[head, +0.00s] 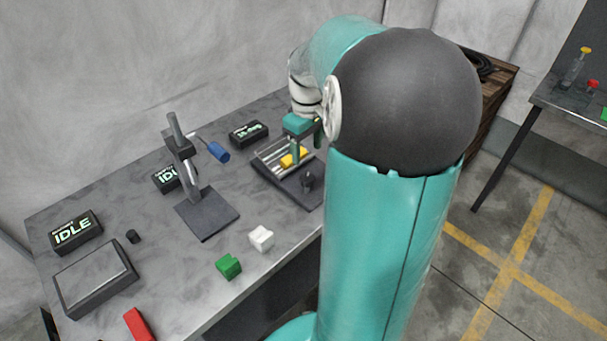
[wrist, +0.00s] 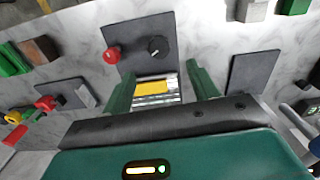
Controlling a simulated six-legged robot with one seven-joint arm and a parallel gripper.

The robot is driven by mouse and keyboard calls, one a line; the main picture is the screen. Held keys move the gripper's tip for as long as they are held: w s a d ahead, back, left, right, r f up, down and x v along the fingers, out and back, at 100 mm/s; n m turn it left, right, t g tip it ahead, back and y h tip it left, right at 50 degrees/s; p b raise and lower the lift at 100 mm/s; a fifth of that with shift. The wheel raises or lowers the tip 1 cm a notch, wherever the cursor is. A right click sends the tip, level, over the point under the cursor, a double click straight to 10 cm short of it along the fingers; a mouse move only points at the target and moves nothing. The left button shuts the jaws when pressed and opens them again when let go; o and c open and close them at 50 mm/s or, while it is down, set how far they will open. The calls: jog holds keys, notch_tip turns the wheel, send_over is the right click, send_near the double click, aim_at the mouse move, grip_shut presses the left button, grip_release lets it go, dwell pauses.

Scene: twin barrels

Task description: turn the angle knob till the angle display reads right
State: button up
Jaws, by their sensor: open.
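The angle display (head: 249,132) is a small black box at the back of the bench. Its green text ends in what looks like "deg", but the digits are too small to read surely. The black knob (head: 307,181) stands on the front of a dark-based fixture, and it also shows in the wrist view (wrist: 158,47) with a pale pointer mark. My gripper (wrist: 160,70) is open and empty, with its green fingers above the fixture and apart from the knob. A yellow block (wrist: 152,87) sits on the fixture's metal rails between and below the fingers.
A stand with an upright post (head: 207,215), a blue-handled tool (head: 217,151), a white block (head: 261,238) and a green block (head: 229,266) lie to the left. Two displays read IDLE, one (head: 76,232) at far left.

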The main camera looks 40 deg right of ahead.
aim_at(307, 177)
notch_tip(307, 177, down, 10)
jog(key=shift+d+r, duration=0.1)
jog(key=shift+r, duration=0.05)
jog(key=c, duration=1)
jog(key=shift+m, duration=0.4)
